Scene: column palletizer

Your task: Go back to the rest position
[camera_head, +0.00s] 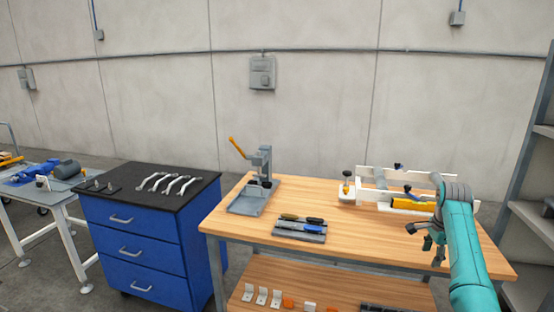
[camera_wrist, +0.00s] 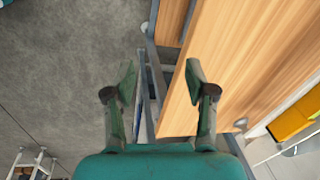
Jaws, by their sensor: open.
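My gripper (camera_head: 428,243) hangs at the right end of the wooden workbench (camera_head: 362,229), on the end of my teal arm. In the wrist view, my gripper (camera_wrist: 160,78) is open, with its two fingers wide apart and nothing between them. Below it there are the bench's end edge, its grey frame and the concrete floor. I cannot tell from the head view how high it is above the bench top.
A white fixture with a yellow block (camera_head: 408,202) stands on the bench behind my gripper. A lever press (camera_head: 264,165) and a tool tray (camera_head: 300,232) stand further left. A blue drawer cabinet (camera_head: 140,245) is left of the bench; grey shelving (camera_head: 530,150) is at the right.

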